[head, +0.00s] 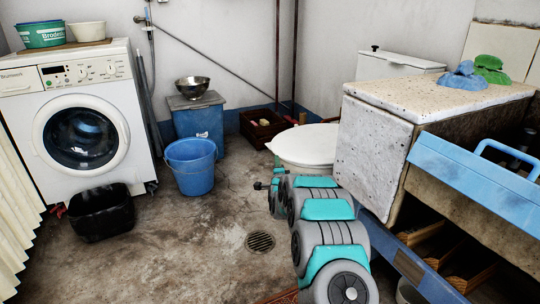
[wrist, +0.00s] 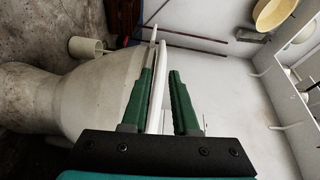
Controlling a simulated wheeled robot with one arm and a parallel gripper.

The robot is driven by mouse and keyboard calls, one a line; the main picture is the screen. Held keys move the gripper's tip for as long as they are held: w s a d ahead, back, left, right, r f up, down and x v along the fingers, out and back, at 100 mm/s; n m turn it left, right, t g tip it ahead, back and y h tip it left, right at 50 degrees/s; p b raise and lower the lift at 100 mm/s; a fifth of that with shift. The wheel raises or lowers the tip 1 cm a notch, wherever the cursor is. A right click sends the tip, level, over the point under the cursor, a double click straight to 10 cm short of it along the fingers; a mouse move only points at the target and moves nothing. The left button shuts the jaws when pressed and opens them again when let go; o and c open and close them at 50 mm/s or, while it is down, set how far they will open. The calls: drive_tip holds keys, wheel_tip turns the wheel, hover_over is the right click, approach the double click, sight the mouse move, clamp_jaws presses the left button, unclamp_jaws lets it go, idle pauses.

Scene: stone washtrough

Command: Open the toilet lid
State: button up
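The toilet (head: 310,172) stands beyond the stone trough in the head view, with its white lid (head: 304,144) lying flat and closed. My teal and grey arm covers part of the bowl's front. In the wrist view, turned on its side, the pale bowl (wrist: 100,100) is at left and the thin white lid edge (wrist: 157,88) stands between the green fingers of my gripper (wrist: 161,72). The fingers are apart, one on each side of this edge. A gap shows between the edge and the right finger; contact with the left finger is unclear.
The stone trough (head: 376,140) stands close to the right of my arm, with a blue toolbox (head: 470,180) in front. A blue bucket (head: 190,167) is left of the toilet, and a dark red crate (head: 262,128) is behind. The floor around the drain (head: 260,242) is clear.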

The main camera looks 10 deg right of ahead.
sight(276, 152)
drive_tip(key=shift+w+d+f, duration=0.1)
drive_tip(key=shift+w+d, duration=0.05)
drive_tip(key=shift+w, duration=1.95)
drive_tip(key=shift+w+d+f, duration=0.1)
drive_tip(key=shift+w, duration=1.95)
drive_tip(key=shift+r, duration=0.1)
clamp_jaws()
